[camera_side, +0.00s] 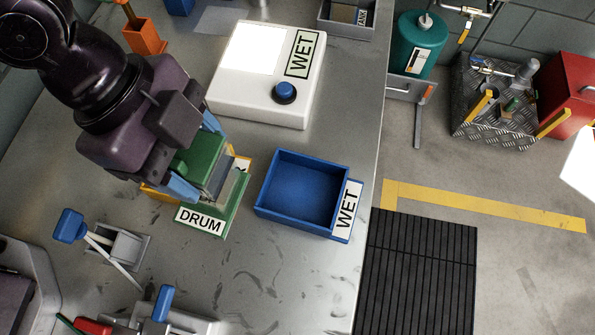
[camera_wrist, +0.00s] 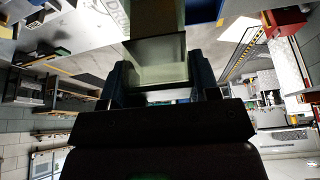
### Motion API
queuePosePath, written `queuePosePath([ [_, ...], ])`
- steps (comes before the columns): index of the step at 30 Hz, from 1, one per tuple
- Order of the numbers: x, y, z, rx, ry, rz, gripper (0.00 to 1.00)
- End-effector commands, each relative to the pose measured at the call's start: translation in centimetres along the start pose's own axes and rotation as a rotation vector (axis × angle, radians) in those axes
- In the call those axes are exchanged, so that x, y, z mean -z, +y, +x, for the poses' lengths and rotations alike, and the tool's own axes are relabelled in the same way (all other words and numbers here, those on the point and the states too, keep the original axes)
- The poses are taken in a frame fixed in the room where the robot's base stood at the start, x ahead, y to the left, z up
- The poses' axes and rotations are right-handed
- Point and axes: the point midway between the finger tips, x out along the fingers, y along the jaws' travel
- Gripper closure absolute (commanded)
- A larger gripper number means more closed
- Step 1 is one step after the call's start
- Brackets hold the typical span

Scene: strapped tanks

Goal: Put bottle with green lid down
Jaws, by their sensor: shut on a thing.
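The bottle with the green lid (camera_side: 197,152) is held in my gripper (camera_side: 198,157). Its blue fingers sit on either side of the lid. The bottle's pale, clear square body extends below the lid, over a green tray (camera_side: 235,209) labelled DRUM. I cannot tell whether the bottle's bottom touches the tray. In the wrist view, the pale bottle body (camera_wrist: 157,65) lies between the two dark blue fingers of my gripper (camera_wrist: 160,80). The lid is not clear there.
A blue open bin (camera_side: 300,190) labelled WET stands empty right of the DRUM tray. A white box (camera_side: 240,95) with a blue button is behind. A grey holder with a blue-handled lever (camera_side: 125,243) stands front left. Bare metal table shows in front of the trays.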

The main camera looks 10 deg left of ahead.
Motion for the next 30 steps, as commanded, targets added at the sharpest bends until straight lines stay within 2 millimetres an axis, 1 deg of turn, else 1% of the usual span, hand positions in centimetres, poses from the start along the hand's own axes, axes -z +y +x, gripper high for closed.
queuePosePath([
  [1,0.8,-0.6,0.9,-0.004,0.002,0.003,1.0],
  [8,3.7,-4.4,4.9,-0.001,0.001,0.001,1.0],
  [9,4.0,-4.9,5.8,-0.002,0.0,0.0,1.0],
  [12,4.3,-5.9,8.0,-0.001,-0.001,-0.001,1.0],
  [15,4.6,-6.7,9.7,0.001,0.0,0.0,1.0],
  [18,4.8,-7.3,10.7,0.002,0.001,-0.001,1.0],
  [22,4.9,-7.6,11.3,0.003,0.001,-0.001,1.0],
  [25,4.9,-7.9,12.2,0.002,0.0,-0.002,1.0],
  [30,3.9,-7.8,14.4,0.0,-0.001,-0.002,1.0],
])
